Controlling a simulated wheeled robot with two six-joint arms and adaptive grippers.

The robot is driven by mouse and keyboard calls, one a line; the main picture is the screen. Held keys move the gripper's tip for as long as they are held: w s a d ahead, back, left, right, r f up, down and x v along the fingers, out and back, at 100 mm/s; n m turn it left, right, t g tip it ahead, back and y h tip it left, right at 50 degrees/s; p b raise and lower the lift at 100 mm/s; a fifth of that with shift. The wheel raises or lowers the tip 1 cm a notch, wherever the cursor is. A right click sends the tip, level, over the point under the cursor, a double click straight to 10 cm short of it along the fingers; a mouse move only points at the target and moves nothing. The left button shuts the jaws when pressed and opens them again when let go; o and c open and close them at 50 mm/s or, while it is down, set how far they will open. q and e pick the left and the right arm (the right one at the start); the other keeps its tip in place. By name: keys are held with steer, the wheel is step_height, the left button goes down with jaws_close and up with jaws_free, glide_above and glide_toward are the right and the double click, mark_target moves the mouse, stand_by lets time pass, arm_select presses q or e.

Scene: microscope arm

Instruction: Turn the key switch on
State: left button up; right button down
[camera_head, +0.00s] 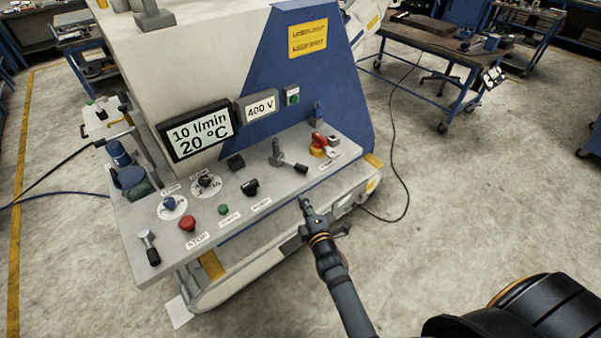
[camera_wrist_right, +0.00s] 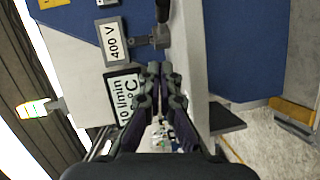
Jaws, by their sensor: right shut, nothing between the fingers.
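The control panel (camera_head: 155,212) of a white and blue machine (camera_head: 215,50) carries several knobs, buttons and levers. A red handle on a yellow base (camera_head: 318,148) stands near its right end. A black switch (camera_head: 250,188) and a black rotary knob (camera_head: 205,181) sit further left. Which one is the key switch I cannot tell; the labels are too small to read. My right gripper (camera_head: 306,204) is shut and empty, just off the panel's front edge. Its closed fingers (camera_wrist_right: 160,70) show in the right wrist view in front of the displays. My left gripper is not in view.
A red stop button (camera_head: 187,223), a green button (camera_head: 223,210) and a lever (camera_head: 285,160) stand up from the panel. Displays read 10 l/min, 20 °C (camera_head: 197,131) and 400 V (camera_head: 260,107). A cable (camera_head: 393,140) lies on the floor at right. Floor in front is clear.

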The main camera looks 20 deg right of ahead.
steer(key=b, duration=0.6)
glide_toward(297, 169)
steer(key=w+a, duration=0.2)
steer(key=w, duration=0.1)
steer(key=shift+w+a+f, duration=0.15)
steer(key=shift+a+f, duration=0.2)
steer(key=shift+a, duration=0.05)
steer(key=shift+w+d, duration=0.85)
steer(key=shift+d, duration=0.1)
steer(key=shift+w+d, duration=0.4)
steer(key=shift+d, duration=0.1)
